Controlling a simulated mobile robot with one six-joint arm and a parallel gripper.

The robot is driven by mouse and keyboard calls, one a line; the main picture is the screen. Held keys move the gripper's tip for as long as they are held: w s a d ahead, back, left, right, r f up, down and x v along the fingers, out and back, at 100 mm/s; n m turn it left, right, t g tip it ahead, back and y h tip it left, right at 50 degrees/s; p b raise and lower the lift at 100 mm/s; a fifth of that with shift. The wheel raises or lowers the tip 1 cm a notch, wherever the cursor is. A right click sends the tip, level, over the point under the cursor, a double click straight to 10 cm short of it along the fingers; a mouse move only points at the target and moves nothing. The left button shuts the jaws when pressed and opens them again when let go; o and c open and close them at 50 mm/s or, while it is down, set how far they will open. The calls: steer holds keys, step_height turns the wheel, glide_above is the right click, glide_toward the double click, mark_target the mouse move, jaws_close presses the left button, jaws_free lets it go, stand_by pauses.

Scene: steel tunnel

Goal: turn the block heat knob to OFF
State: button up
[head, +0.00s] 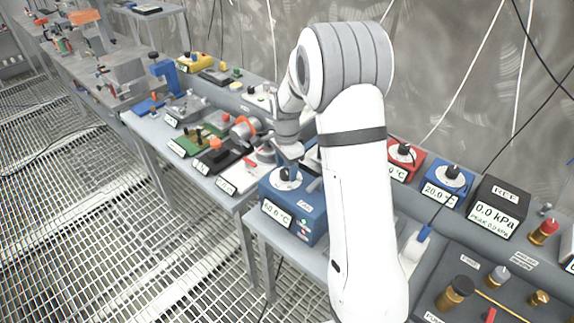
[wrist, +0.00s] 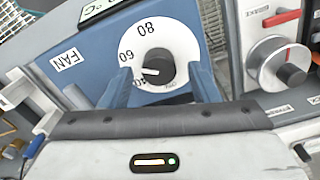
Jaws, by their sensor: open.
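The block heat knob (wrist: 158,67) is black with a white pointer mark, on a white dial plate. The numbers appear upside down in the wrist view; the pointer faces left, near 60. The knob sits on top of a blue box (head: 306,222), whose display seems to read 60.0 °C. In the head view the knob (head: 287,175) shows beside my arm. My gripper (wrist: 163,78) is open, with one blue finger on each side of the knob's near part in the wrist view. I cannot tell whether either finger touches it. The OFF mark is not readable.
A FAN label (wrist: 68,59) is on the same box. A grey knob (wrist: 283,65) with a red mark stands to the right in the wrist view. Red (head: 404,160) and blue (head: 448,182) dial boxes stand beyond my arm. Other bench devices fill the left.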

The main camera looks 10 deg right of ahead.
steer(key=shift+f, duration=0.2)
steer(key=shift+c, duration=0.2)
steer(key=c, duration=0.9)
